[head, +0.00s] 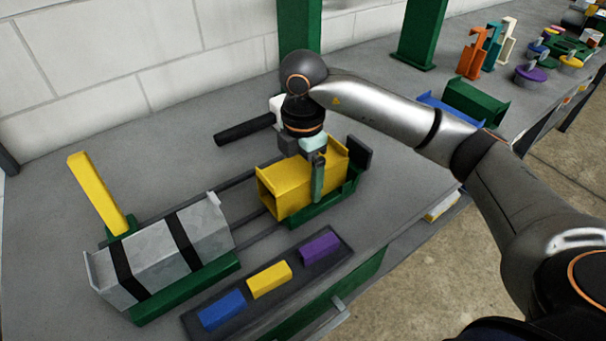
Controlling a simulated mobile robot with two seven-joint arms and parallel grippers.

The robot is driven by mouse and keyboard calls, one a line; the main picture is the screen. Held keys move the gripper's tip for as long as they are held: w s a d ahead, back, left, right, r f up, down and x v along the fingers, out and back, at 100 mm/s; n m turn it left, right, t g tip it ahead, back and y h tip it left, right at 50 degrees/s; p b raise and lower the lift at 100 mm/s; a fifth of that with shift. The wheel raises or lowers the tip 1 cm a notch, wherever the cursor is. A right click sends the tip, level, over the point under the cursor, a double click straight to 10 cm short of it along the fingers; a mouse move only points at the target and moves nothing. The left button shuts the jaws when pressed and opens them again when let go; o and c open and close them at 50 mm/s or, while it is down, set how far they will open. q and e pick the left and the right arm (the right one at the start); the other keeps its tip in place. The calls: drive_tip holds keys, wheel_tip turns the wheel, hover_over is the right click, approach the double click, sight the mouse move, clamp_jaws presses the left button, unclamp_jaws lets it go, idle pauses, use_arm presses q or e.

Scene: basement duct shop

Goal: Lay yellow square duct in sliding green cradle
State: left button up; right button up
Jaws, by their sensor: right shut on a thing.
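The yellow square duct (281,188) lies in or just over the green sliding cradle (322,208), on the right part of the dark rails (257,236). Its open end faces left, towards a grey duct (150,262). My right gripper (314,170) comes down from above and is shut on the yellow duct. One finger shows on its near side; the other is hidden. I cannot tell whether the duct rests fully on the cradle floor. My left gripper is not in view.
The grey duct is held by two black straps on a green base (185,290), beside a raised yellow lever (97,193). A dark tray (237,316) with blue, yellow and purple pieces lies in front. A black bar (243,131) lies behind. Coloured parts stand at the back right.

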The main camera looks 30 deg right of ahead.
sight(303, 165)
drive_tip(key=o, duration=1.5)
drive_tip(key=shift+f, duration=0.1)
drive_tip(key=shift+r, duration=0.65)
wheel_tip(303, 165, up, 10)
drive_tip(key=shift+f+p, duration=0.25)
drive_tip(key=shift+p, duration=0.45)
drive_tip(key=shift+r, duration=0.75)
